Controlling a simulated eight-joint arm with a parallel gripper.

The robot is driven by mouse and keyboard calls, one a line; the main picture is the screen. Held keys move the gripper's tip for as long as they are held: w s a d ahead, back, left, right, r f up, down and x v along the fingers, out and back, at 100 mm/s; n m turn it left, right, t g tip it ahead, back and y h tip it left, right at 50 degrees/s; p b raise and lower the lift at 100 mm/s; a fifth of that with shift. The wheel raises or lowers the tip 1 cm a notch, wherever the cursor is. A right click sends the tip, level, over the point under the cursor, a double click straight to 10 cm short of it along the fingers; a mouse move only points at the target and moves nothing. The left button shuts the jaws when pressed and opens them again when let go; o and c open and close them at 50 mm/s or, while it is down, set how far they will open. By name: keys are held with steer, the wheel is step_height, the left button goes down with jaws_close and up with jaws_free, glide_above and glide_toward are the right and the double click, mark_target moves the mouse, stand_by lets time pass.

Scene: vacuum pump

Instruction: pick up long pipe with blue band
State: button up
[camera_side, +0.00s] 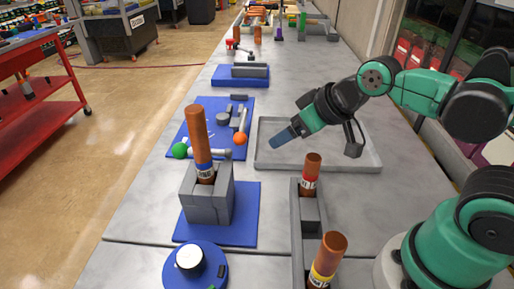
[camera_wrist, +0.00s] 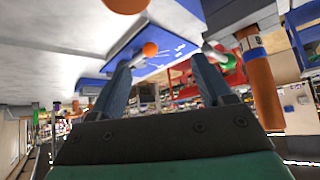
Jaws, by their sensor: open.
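The long copper-coloured pipe with a blue band (camera_side: 198,130) stands upright, slightly tilted, in a grey block holder (camera_side: 207,207) on a blue mat at the left of the table. Its lower end is hidden inside the holder. In the wrist view the pipe (camera_wrist: 260,88) appears at the right, outside the fingers, with its blue band showing. My gripper (camera_side: 273,144) is to the right of the pipe in the side view, above the near-left edge of a grey tray. In the wrist view my gripper (camera_wrist: 163,62) has its two fingers apart with nothing held between them.
A pipe with a red band (camera_side: 311,178) and one with a yellow band (camera_side: 327,262) stand in a grey holder at the front. The grey tray (camera_side: 345,166) lies below my gripper.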

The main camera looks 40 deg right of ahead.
mark_target(192, 143)
steer(key=w+a+n+t+y, duration=0.1)
steer(key=a+y, duration=0.1)
steer(key=a, duration=0.2)
steer(key=w+a+r+n+t+y, duration=0.1)
steer(key=a+n+y, duration=0.1)
steer(key=a, duration=0.1)
steer(key=w+a+r+n+t+y, duration=0.1)
steer(key=a, duration=0.3)
steer(key=shift+w+a+n+t+y, duration=0.35)
steer(key=shift+n+t+y, duration=0.05)
steer(key=shift+x, duration=2.65)
steer(key=shift+c, duration=0.2)
jaws_close()
